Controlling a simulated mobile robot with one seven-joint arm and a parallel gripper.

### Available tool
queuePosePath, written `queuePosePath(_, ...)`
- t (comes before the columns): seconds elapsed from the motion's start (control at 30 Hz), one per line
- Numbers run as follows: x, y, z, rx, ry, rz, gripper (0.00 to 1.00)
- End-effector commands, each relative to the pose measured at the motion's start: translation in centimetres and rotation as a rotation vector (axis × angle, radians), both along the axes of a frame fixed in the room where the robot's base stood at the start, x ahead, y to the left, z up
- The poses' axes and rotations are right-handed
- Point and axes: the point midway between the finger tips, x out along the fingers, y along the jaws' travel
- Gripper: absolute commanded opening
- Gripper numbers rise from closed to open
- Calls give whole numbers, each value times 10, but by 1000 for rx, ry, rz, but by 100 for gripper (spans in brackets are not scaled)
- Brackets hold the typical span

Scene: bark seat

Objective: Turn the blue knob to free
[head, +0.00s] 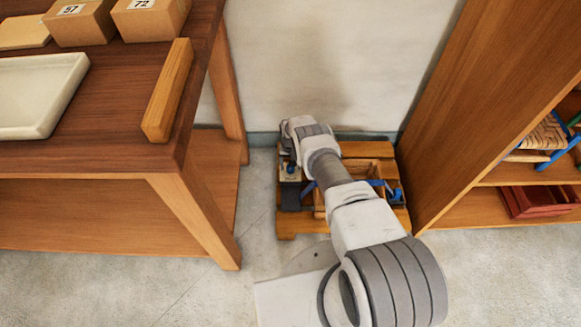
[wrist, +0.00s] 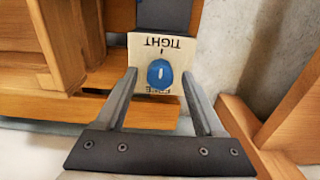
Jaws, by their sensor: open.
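The blue knob (wrist: 160,74) is a rounded oval with a white line on it. It sits on a cream plate (wrist: 140,55). In the wrist view the word TIGHT appears upside down above the knob, beside a short black tick, and the white line runs up and down, roughly in line with that tick. A second word below is partly covered by the knob. My gripper (wrist: 160,72) is open, with one finger on each side of the knob and gaps showing. In the head view the knob (head: 291,168) is small, beside my arm.
The knob's plate is on a low wooden bench (head: 300,221) against the wall, partly hidden by my arm. A wooden table (head: 112,155) stands on the left and a shelf unit (head: 480,95) on the right. A dark strip (wrist: 163,14) runs above the plate.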

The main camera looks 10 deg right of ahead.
Motion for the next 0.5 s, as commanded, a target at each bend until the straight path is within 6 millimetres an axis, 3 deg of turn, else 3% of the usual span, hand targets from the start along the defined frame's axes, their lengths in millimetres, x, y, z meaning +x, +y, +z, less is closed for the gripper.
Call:
queuePosePath(0.23, 0, 0, 0, 0, 0, 0, 70)
queuePosePath(0.5, 0, 0, 0, 0, 0, 0, 24)
